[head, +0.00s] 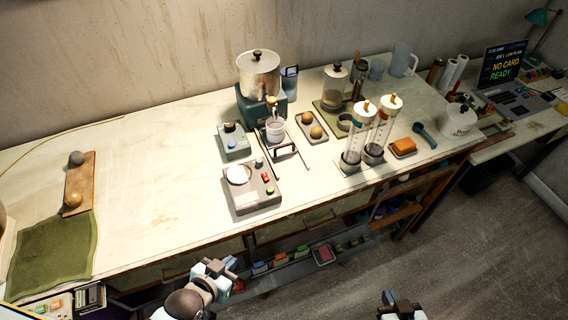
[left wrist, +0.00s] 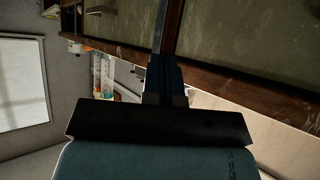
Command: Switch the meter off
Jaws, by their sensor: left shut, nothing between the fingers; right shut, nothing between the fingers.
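A grey box-shaped device (head: 245,204) sits near the front edge of the bench, with a white round pan on top and red and green controls at its right. A smaller grey-green device (head: 236,150) with a dark knob and a blue button stands just behind it. I cannot tell for certain which of the two is the meter. My left gripper (head: 217,268) is shut and empty, in front of and below the bench edge, apart from both devices. Its shut fingers (left wrist: 165,80) show in the left wrist view. My right gripper (head: 398,300) is shut and empty over the floor at lower right.
A wooden board (head: 78,190) and green cloth (head: 52,255) lie at left. The bench's left middle is clear.

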